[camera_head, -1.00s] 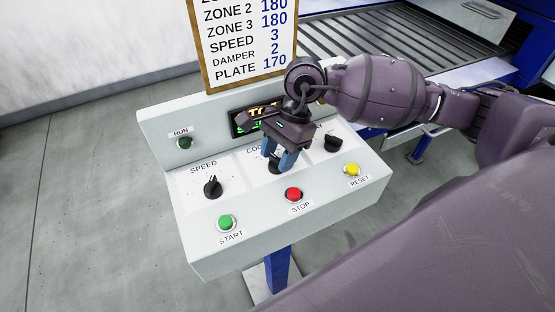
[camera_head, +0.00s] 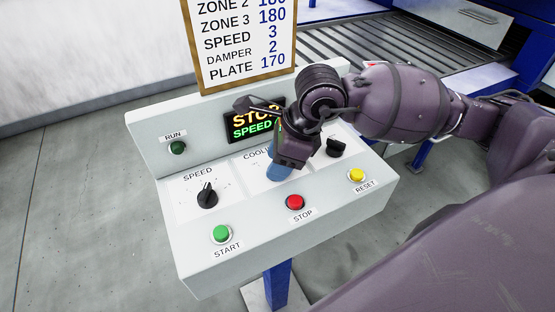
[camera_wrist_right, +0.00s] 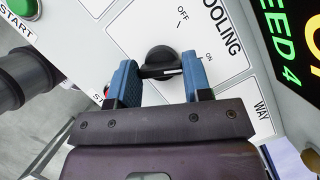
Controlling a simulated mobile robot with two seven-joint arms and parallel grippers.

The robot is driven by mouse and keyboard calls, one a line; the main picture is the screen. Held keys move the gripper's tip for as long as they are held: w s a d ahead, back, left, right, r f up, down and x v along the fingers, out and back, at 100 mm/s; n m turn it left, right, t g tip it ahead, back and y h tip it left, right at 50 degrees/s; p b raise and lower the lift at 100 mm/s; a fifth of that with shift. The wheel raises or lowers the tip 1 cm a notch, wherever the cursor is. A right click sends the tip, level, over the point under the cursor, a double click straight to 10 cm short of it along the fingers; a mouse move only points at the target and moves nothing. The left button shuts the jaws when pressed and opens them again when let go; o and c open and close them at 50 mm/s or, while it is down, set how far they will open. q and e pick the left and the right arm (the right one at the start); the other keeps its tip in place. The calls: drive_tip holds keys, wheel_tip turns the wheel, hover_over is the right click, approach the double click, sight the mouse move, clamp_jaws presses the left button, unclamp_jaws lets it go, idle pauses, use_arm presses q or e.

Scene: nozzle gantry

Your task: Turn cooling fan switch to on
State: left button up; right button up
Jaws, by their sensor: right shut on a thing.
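The cooling fan switch (camera_wrist_right: 158,60), a black rotary knob with a white pointer mark, is on the white panel under the partly hidden COOLING label. In the right wrist view its grip bar lies between the two blue fingers of my right gripper (camera_wrist_right: 165,80), which is shut on it. The pointer faces right, towards the ON label (camera_wrist_right: 208,57) and away from the OFF label (camera_wrist_right: 183,19). In the head view my right gripper (camera_head: 279,172) and its wrist hide the switch. My left gripper is not in view.
The console (camera_head: 230,252) also carries a SPEED knob (camera_head: 207,196), another black knob (camera_head: 335,147), a green START button (camera_head: 221,233), a red STOP button (camera_head: 295,202) and a yellow RESET button (camera_head: 357,175). A lit display (camera_head: 252,122) and a settings board (camera_head: 240,45) stand behind.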

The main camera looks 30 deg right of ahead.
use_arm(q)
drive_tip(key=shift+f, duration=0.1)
use_arm(e)
drive_tip(key=shift+m, duration=0.3)
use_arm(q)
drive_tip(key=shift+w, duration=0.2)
use_arm(e)
drive_tip(key=o, duration=0.9)
drive_tip(key=shift+r, duration=0.15)
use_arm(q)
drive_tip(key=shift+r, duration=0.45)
use_arm(e)
drive_tip(key=v, duration=1)
drive_tip(key=shift+s+r, duration=0.2)
drive_tip(key=shift+r, duration=0.1)
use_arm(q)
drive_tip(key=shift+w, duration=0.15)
use_arm(e)
drive_tip(key=shift+s, duration=0.1)
